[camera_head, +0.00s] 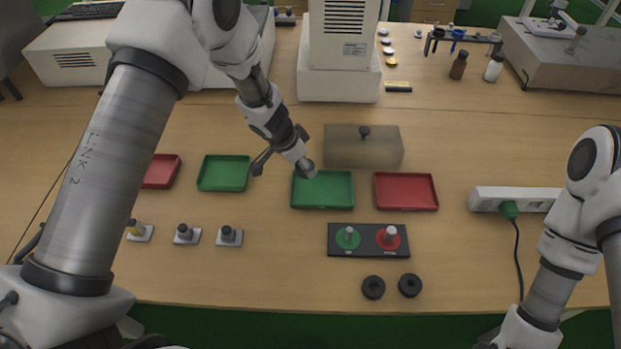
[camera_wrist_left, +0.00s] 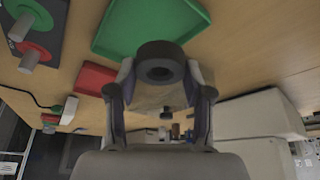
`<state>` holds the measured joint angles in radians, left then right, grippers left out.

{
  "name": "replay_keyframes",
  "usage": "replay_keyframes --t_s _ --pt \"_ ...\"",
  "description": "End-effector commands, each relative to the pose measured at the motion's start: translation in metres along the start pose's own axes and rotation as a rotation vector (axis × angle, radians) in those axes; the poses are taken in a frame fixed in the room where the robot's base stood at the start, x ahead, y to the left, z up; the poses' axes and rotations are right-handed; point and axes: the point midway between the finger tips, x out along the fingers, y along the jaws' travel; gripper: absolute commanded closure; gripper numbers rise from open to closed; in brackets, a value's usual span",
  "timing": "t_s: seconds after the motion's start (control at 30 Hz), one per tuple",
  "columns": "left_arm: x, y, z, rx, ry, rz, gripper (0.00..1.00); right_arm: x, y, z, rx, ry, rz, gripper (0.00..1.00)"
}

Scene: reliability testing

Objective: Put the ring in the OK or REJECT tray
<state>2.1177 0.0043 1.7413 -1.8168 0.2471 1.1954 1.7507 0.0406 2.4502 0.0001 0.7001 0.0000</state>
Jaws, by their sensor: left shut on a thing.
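My left gripper (camera_head: 301,161) is shut on a dark thick ring (camera_wrist_left: 160,63), whose hole shows in the left wrist view, between the two fingers (camera_wrist_left: 160,85). In the head view the held ring (camera_head: 307,169) is at the back left corner of the middle green tray (camera_head: 323,206); its height above the tray is hard to tell. This green tray also shows in the left wrist view (camera_wrist_left: 125,30). A red tray (camera_head: 406,208) lies to its right. Both trays look empty. My right gripper is out of view.
A dark board (camera_head: 368,252) with green and red discs and upright pegs lies in front of the trays. Two dark round parts (camera_head: 373,288) lie nearer the front edge. A lidded box (camera_head: 350,147) stands behind the trays. Another green tray (camera_head: 223,187) and red tray (camera_head: 161,184) lie left.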

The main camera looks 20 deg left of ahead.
Motion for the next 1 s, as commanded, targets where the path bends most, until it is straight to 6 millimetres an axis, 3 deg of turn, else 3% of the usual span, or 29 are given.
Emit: replay_keyframes --t_s 0.03,0.37,0.77,0.8,0.83,1.0 --pt "0.019 0.0 0.008 -0.002 -0.001 0.0 0.79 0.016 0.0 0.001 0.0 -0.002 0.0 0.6" --pt "0.071 0.0 0.029 -0.004 0.0 -0.001 0.79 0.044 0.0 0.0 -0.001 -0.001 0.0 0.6" --pt "0.075 0.0 0.031 -0.004 0.0 -0.002 0.79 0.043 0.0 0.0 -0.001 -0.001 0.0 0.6" --pt "0.075 0.0 0.031 -0.003 0.0 -0.002 0.46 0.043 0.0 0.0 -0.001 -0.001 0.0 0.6" --pt "0.075 0.0 0.031 -0.003 0.001 -0.002 0.39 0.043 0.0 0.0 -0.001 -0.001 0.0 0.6" --pt "0.075 0.0 0.031 -0.003 0.0 -0.002 0.39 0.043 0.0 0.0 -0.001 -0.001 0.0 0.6"
